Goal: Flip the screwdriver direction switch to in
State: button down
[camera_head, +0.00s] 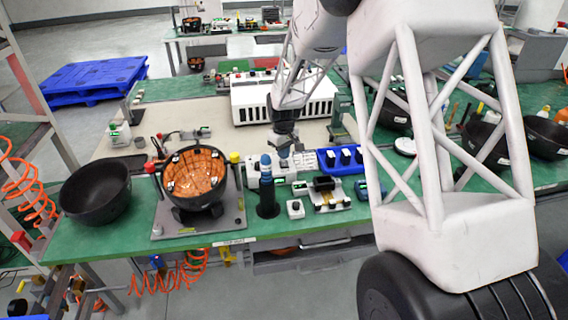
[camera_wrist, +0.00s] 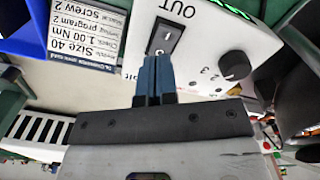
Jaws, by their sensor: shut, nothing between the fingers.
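The direction switch (camera_wrist: 164,37) is a small black rocker on the face of a white control box (camera_wrist: 200,50). The word OUT shows beside it; no IN label is visible. My gripper (camera_wrist: 155,60) is shut and empty, its two blue fingers pressed together. The fingertips are right at the switch's lower edge in the wrist view and cover part of it. I cannot tell if they touch it. In the head view my gripper (camera_head: 284,152) is low over the green bench beside small devices; the switch is too small to make out there.
A black knob (camera_wrist: 235,65) sits on the box, right of my fingers. A label sheet (camera_wrist: 88,30) is at left. In the head view, a blue bin (camera_head: 345,168), a dark cylinder holder (camera_head: 267,196) and a black bowl with orange inside (camera_head: 197,172) stand nearby.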

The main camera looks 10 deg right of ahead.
aim_at(284, 162)
jog(key=shift+r, duration=2.75)
jog(key=s+d+r+m+t, duration=0.1)
jog(key=s+r+m, duration=0.1)
jog(key=s+r, duration=0.7)
jog(key=s+d+r+m, duration=0.1)
jog(key=s+r, duration=0.5)
jog(key=s, duration=0.6)
jog(key=s+d+r+m+t, duration=0.1)
jog(key=s+m, duration=0.2)
jog(key=s, duration=2.2)
jog(key=shift+s+t, duration=0.3)
jog(key=shift+s, duration=0.1)
